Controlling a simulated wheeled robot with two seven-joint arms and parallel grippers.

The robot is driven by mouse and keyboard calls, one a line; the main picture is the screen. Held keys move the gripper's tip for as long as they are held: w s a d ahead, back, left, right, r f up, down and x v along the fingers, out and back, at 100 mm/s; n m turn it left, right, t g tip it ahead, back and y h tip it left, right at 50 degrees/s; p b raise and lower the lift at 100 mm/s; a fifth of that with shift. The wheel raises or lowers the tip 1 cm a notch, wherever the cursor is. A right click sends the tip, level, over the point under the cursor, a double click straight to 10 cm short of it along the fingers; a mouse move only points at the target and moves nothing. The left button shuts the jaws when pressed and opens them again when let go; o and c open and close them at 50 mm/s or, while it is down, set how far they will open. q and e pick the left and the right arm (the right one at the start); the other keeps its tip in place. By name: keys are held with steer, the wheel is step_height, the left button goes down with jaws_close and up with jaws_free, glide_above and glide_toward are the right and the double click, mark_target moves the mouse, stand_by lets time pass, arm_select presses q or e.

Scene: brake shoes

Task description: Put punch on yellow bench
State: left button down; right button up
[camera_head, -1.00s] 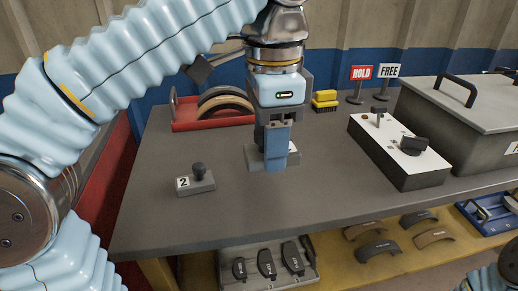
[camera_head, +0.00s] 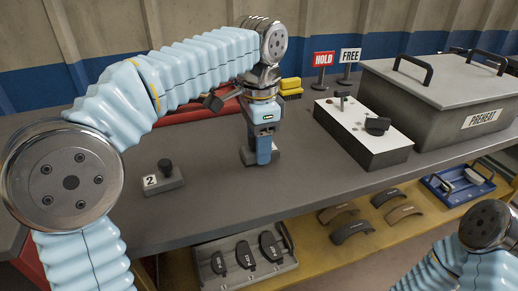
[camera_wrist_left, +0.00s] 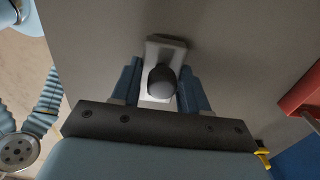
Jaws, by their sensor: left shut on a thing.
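My left gripper (camera_head: 264,153) points down at the grey table (camera_head: 215,205) and is shut on a punch (camera_head: 277,157) with a grey base. In the left wrist view, the punch's dark round knob (camera_wrist_left: 161,80) sits between the two blue fingers, with the base beyond it. The base appears to rest on the table; I cannot tell if it is lifted. The fingers hide any number on it. A similar punch marked 2 (camera_head: 164,178) stands upright to the left. The yellow bench (camera_head: 325,262) is low, below the table's front edge. My right gripper is out of view.
The yellow bench holds a grey tray (camera_head: 289,240), several brake shoes (camera_head: 352,231) and a blue tray (camera_head: 437,191). A white-topped control box (camera_head: 358,135), PREHEAT box (camera_head: 440,90), HOLD sign (camera_head: 323,59) and FREE sign (camera_head: 350,55) stand right. A red tray (camera_head: 185,116) lies behind.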

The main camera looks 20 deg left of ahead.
arm_select(q)
steer(key=shift+f, duration=0.45)
steer(key=shift+f, duration=0.1)
steer(key=c, duration=0.6)
jaws_free()
steer(key=shift+o, duration=0.2)
step_height(320, 180, up, 11)
steer(key=p, duration=0.2)
steer(key=shift+f+p, duration=0.1)
steer(key=shift+p, duration=0.2)
steer(key=shift+r, duration=0.7)
